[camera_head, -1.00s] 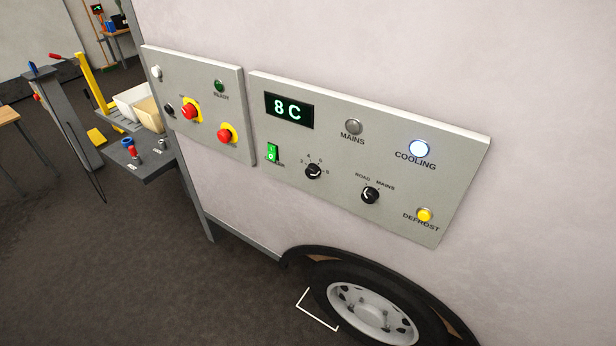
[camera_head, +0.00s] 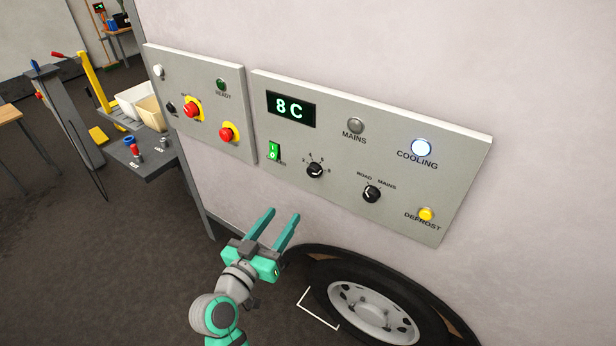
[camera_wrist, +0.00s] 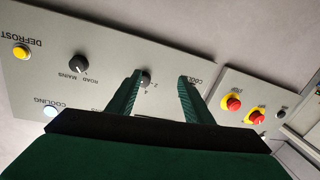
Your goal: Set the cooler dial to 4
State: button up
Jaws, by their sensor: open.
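The cooler dial (camera_head: 314,170) is a small black knob with a white pointer mark, ringed by small numbers, on the grey cooler panel (camera_head: 395,128). Its pointer seems to face right, toward the 8 side, but is too small to read surely. The display (camera_head: 291,108) above it reads 8C. My gripper (camera_head: 284,214) is open and empty, below and left of the dial, apart from the panel. In the wrist view, which shows the panel upside down, the dial (camera_wrist: 145,82) appears between the fingers, close to the left fingertip and partly hidden by it.
The road/mains knob (camera_head: 371,194), green switch (camera_head: 274,151), lit cooling lamp (camera_head: 421,147) and yellow defrost button (camera_head: 426,214) share the panel. The left panel (camera_head: 215,95) carries red buttons (camera_head: 228,134). A wheel (camera_head: 373,306) is below. A grey shelf (camera_head: 150,165) stands at left.

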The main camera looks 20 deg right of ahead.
aim_at(312, 173)
notch_tip(312, 173, up, 6)
jog(key=d+m+g+h, duration=0.2)
jog(key=m, duration=0.1)
jog(key=x, duration=1)
jog(key=shift+w+a+f, duration=0.1)
jog(key=shift+w, duration=0.45)
jog(key=c, duration=1.1)
